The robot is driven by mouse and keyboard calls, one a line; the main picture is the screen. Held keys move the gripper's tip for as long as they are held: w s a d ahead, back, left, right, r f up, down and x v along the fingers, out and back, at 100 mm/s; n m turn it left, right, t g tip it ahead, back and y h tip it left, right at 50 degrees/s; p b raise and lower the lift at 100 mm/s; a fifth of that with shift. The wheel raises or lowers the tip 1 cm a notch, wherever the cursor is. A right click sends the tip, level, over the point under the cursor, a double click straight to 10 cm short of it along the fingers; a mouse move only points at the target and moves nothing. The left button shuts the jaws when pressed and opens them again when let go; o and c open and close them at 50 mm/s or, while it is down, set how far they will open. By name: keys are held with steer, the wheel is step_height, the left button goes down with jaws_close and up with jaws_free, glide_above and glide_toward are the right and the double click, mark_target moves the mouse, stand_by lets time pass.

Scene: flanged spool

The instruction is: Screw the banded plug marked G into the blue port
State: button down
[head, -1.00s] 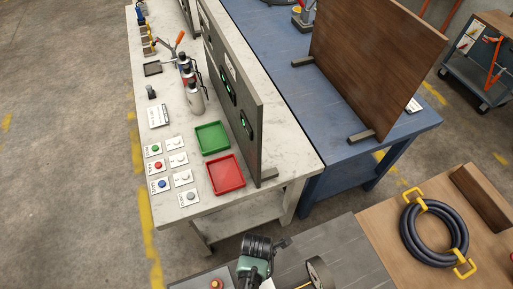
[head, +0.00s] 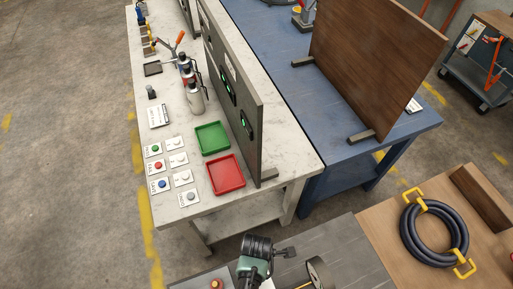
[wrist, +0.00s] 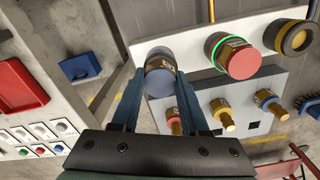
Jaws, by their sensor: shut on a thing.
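In the wrist view my gripper (wrist: 160,98) is shut on a round plug (wrist: 160,80) with a dull blue face and a brass band. A small dark label shows on its band, but I cannot read a letter on it. The plug is in front of a pale panel (wrist: 193,45), with a grey rim behind its top edge; I cannot tell how deep it sits. The blue port is not clearly visible, and the plug may cover it. In the head view the fingertips cannot be made out.
To the right on the panel are a red-faced plug (wrist: 244,64) in a green-lit ring and a yellow-ringed port (wrist: 297,38). Several brass pieces (wrist: 223,115) stick out below, near the right finger. In the head view a red tray (head: 226,174) and green tray (head: 211,138) lie on the bench.

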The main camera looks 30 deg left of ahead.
steer(key=m, duration=0.5)
steer(key=shift+m, duration=1.6)
steer(key=shift+m, duration=1.1)
steer(key=m, duration=0.5)
steer(key=shift+f, duration=0.1)
steer(key=m, duration=0.4)
steer(key=shift+m, duration=0.4)
steer(key=shift+c, duration=1.7)
jaws_free()
